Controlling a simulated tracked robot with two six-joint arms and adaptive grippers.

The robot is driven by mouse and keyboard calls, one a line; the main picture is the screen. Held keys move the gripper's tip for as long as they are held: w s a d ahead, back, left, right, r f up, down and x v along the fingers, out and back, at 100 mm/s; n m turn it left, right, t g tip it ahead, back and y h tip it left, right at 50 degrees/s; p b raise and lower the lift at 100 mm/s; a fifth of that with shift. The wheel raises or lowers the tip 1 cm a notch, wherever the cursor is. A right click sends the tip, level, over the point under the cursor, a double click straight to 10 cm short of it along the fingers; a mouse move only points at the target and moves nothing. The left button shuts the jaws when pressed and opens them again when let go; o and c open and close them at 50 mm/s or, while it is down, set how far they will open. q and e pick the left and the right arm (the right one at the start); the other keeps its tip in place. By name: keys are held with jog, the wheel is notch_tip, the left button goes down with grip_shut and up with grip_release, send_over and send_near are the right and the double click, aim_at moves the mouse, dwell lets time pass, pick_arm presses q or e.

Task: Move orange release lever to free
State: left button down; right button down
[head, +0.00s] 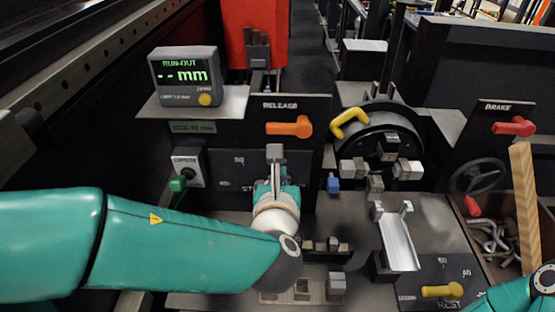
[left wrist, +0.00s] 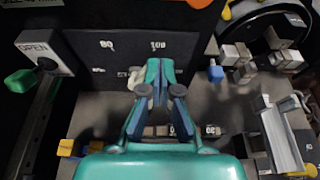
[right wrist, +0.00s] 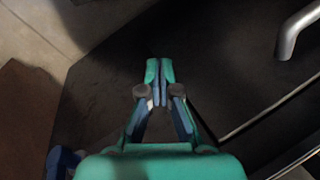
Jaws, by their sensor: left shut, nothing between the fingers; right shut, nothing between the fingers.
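The orange release lever (head: 290,127) is on a black upright panel under the word RELEASE. It lies level, its narrow end to the left and its rounder end to the right. A bit of orange, likely this lever (left wrist: 226,12), shows at the top of the left wrist view. My left gripper (head: 277,178) is below the lever, apart from it, before the panel's lower part. Its fingers are shut and empty in the left wrist view (left wrist: 160,72). My right gripper (right wrist: 159,75) is shut and empty over a dark surface; the head view shows only part of that arm.
A RUN-OUT display (head: 186,76) stands on a ledge left of the panel. A drum with a yellow handle (head: 349,123) is to the right. A red brake lever (head: 514,127), a handwheel (head: 478,177) and a silver trough (head: 398,242) lie farther right. A green-knobbed switch (head: 178,184) is at left.

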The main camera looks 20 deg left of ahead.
aim_at(289, 126)
pick_arm(q)
jog(key=x, duration=0.6)
jog(key=a+p+x, duration=0.1)
jog(key=x, duration=0.2)
jog(key=shift+w, duration=0.35)
notch_tip(289, 126, up, 4)
jog(key=shift+s+d+f+p, duration=0.1)
jog(key=shift+s+p, duration=0.05)
jog(key=shift+p, duration=0.8)
jog(key=shift+d, duration=0.1)
